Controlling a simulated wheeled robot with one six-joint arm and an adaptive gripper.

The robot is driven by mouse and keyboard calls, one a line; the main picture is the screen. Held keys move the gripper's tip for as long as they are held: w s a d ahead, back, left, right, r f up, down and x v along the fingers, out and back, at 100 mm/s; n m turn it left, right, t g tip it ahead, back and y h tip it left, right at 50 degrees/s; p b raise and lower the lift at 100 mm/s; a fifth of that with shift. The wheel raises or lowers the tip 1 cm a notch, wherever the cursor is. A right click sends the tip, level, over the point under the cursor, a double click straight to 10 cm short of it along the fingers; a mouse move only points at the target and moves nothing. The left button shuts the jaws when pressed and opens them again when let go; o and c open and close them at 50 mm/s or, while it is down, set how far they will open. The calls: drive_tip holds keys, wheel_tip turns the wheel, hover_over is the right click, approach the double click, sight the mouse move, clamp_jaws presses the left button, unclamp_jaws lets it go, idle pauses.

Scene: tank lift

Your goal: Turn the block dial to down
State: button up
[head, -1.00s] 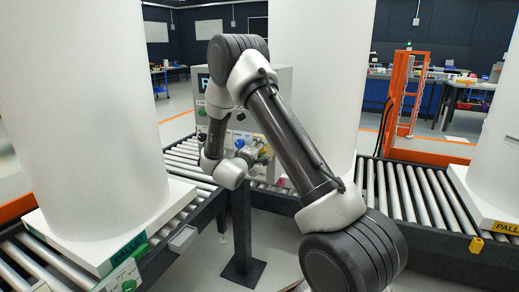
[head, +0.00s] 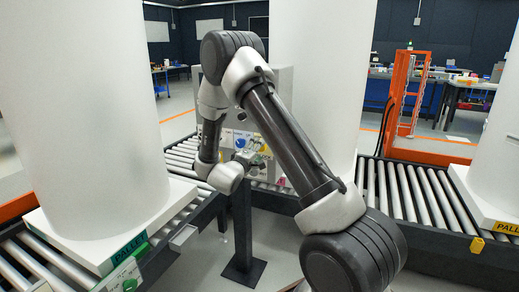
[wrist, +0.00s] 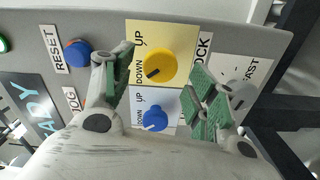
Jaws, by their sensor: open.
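The control panel (wrist: 285,42) fills much of the wrist view. On it, a yellow dial (wrist: 160,66) sits on a yellow plate marked UP and DOWN, beside a partly hidden label ending in "OCK". The yellow dial's dark mark is at its lower left, on the DOWN side. A blue dial (wrist: 155,118) on a paler plate, also marked UP and DOWN, lies below it in the picture. My gripper (wrist: 165,72) is open and empty, one finger on each side of the yellow dial. Contact cannot be told. In the head view my gripper (head: 253,160) is at the panel.
A blue RESET button (wrist: 77,53) is left of my left finger. A FAST switch (wrist: 238,92) is partly behind the right finger. Roller conveyors (head: 425,195) and large white cylinders on pallets flank my arm. An orange frame (head: 402,95) stands behind at the right.

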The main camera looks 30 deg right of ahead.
drive_tip(key=v, duration=0.8)
drive_tip(key=shift+s+a, duration=0.3)
